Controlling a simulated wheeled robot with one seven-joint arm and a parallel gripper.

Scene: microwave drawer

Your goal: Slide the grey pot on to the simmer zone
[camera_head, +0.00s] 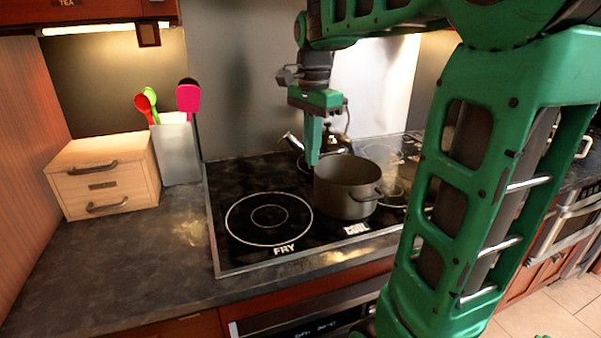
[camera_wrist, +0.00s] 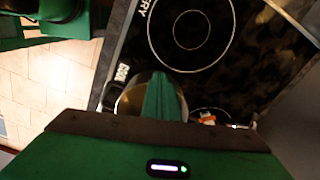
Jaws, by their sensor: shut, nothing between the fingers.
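The ring marked FRY (camera_head: 268,219) is bare, left of the pot. More rings (camera_head: 382,153) show behind and right of the pot. No simmer label is legible.
A kettle-like item (camera_head: 335,143) stands close behind the pot, partly hidden. A utensil holder (camera_head: 177,150) and a wooden drawer box (camera_head: 103,175) stand left of the cooktop. My arm hides the cooktop's right part. The counter at front left is clear.

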